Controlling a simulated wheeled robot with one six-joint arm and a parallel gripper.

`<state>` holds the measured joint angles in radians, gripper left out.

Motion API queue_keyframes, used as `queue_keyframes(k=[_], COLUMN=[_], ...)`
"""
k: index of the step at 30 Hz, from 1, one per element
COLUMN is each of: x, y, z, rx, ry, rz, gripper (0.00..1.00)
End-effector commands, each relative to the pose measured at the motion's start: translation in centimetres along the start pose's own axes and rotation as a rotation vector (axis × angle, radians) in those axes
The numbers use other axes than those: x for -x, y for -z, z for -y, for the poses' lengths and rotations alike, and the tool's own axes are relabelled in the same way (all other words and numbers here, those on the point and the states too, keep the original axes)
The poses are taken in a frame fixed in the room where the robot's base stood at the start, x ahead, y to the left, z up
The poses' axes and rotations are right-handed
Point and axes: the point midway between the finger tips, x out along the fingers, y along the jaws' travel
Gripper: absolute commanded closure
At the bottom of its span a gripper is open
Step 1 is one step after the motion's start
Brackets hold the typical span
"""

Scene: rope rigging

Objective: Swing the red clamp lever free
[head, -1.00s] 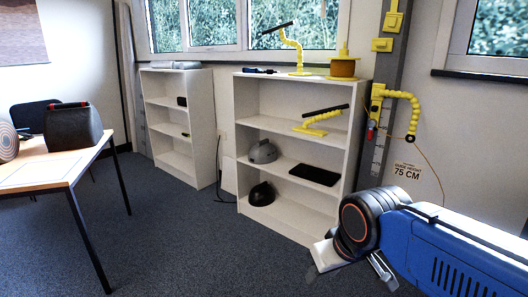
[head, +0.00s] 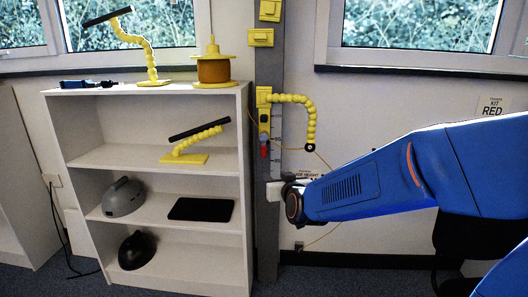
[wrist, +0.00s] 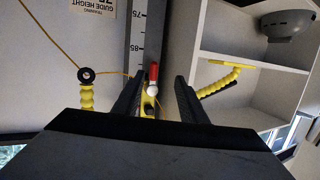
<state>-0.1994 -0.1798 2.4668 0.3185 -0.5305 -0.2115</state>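The red clamp lever (head: 264,152) hangs at the lower end of the yellow clamp (head: 264,104) on the grey post. In the wrist view the lever (wrist: 153,72) has a red end and a white knob, with yellow clamp parts just below it in the picture. My gripper (wrist: 159,77) is open, and the lever shows in the gap between its two dark fingers, nearer the left one. Contact and depth cannot be told.
The grey post (head: 268,240) carries a scale. A yellow jointed arm (head: 311,120) curves right from the clamp to a black ring (head: 310,148), with a thin cord there. A white shelf unit (head: 247,220) stands close left of the post.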

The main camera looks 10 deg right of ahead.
Motion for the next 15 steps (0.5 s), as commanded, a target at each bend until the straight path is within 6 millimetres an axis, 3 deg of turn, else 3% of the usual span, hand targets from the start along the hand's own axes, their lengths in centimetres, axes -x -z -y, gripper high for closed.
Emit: queue_keyframes(k=[5, 15], x=[-2.9, -4.8], y=[1.0, 1.9], z=[0.2, 0.0], rx=[0.013, 0.024], ry=[-0.052, -0.087], rz=[-0.131, -0.207], gripper=[0.62, 0.62])
